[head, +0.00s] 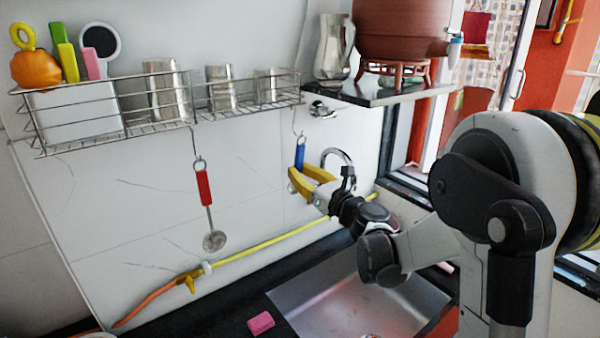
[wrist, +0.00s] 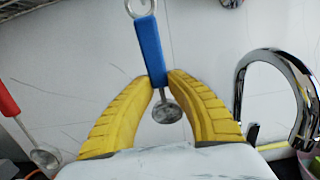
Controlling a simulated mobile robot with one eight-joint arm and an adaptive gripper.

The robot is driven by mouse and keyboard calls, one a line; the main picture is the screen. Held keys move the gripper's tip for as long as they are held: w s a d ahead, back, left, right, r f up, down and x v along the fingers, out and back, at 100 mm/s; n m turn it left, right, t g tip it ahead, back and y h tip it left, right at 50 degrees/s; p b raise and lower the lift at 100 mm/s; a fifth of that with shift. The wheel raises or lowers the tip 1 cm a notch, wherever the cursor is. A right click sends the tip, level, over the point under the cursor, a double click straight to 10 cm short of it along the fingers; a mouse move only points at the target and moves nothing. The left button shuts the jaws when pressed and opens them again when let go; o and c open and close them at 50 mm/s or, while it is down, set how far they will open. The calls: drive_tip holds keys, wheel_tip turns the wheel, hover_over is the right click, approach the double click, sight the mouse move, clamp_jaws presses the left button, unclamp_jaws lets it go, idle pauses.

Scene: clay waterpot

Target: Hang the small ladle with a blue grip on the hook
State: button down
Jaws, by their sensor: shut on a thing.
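The small ladle with the blue grip (head: 300,152) is upright under the right part of the wire rack. My gripper (head: 302,177), with yellow fingers, is shut on it near the lower end of the blue grip. In the wrist view the blue grip (wrist: 150,48) rises between the fingertips (wrist: 160,80), with its ring on top and its small bowl (wrist: 167,112) below. A thin hook (head: 296,118) hangs from the rack and meets the ladle's ring in the picture. I cannot tell whether the ring is around the hook or only beside it.
A ladle with a red grip (head: 204,188) hangs from another hook to the left. The wire rack (head: 160,105) holds metal cups and a white box. A curved faucet (wrist: 290,85) stands close right of my gripper, above the sink (head: 360,290). A yellow hose (head: 285,236) runs along the wall below.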

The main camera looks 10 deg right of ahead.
drive_tip(key=c, duration=1.3)
unclamp_jaws()
drive_tip(key=r+v, duration=0.1)
drive_tip(key=v, duration=1)
drive_tip(key=s+a+f+n+g+h+b, duration=0.1)
drive_tip(key=s+a+f+n+g, duration=0.2)
drive_tip(key=s+a+n, duration=0.4)
drive_tip(key=s+a+f+n+g+b, duration=0.15)
drive_tip(key=s+f+n+g, duration=0.25)
drive_tip(key=n, duration=0.5)
drive_tip(key=s+d+f+n+g+h, duration=0.1)
drive_tip(key=s+d+f+n+h, duration=0.1)
drive_tip(key=s+n, duration=0.5)
drive_tip(key=s+d+f+n+g+h, duration=0.2)
drive_tip(key=s+d+f+n+h, duration=0.1)
drive_tip(key=s+n, duration=0.5)
drive_tip(key=shift+s+d+f+n+h, duration=0.15)
drive_tip(key=shift+s+f+n+h, duration=0.15)
drive_tip(key=shift+f+h, duration=0.3)
